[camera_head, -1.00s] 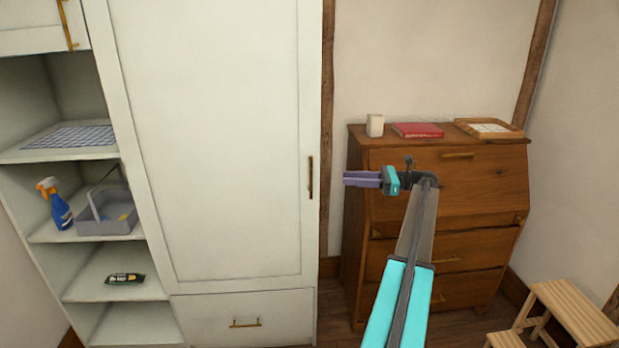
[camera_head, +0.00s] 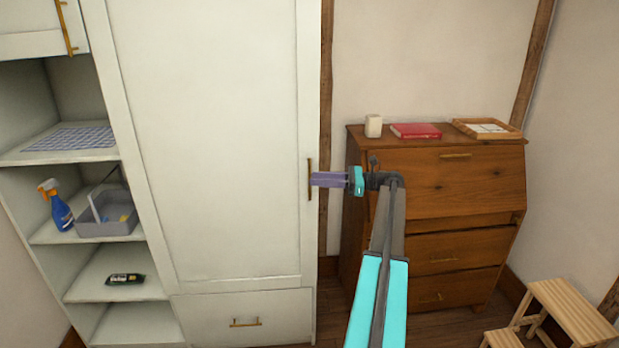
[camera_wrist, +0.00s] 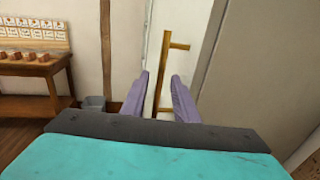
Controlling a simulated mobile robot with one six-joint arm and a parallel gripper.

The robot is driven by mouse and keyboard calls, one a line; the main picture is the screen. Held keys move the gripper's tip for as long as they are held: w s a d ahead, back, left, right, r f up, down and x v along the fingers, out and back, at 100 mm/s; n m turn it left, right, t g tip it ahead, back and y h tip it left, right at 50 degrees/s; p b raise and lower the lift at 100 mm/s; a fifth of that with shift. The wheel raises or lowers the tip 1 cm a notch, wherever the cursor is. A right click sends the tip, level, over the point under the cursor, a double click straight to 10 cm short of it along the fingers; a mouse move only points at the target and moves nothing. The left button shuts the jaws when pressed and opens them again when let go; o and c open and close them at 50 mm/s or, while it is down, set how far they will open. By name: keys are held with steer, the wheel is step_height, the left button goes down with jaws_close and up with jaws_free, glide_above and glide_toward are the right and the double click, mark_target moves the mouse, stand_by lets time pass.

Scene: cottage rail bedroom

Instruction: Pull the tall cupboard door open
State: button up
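The tall cupboard door (camera_head: 210,130) is pale and panelled, and stands shut. Its upright brass handle (camera_head: 309,180) is on the door's right edge. My gripper (camera_head: 314,180) has its purple fingers pointing left at this handle in the head view. In the wrist view, the handle (camera_wrist: 163,85) rises between and beyond the two fingers of my gripper (camera_wrist: 160,80), which are apart. Whether the fingertips reach around the bar or stop just short of it, I cannot tell.
Open shelves (camera_head: 100,155) with a spray bottle (camera_head: 56,204) and grey caddy (camera_head: 108,215) are at left. A drawer (camera_head: 245,318) is below the door. A wooden bureau (camera_head: 440,190) stands close on the right, behind my arm. A step stool (camera_head: 565,310) is at lower right.

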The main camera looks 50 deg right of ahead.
mark_target(310, 194)
steer(key=shift+x, duration=1.7)
jaws_close()
steer(key=shift+d, duration=0.1)
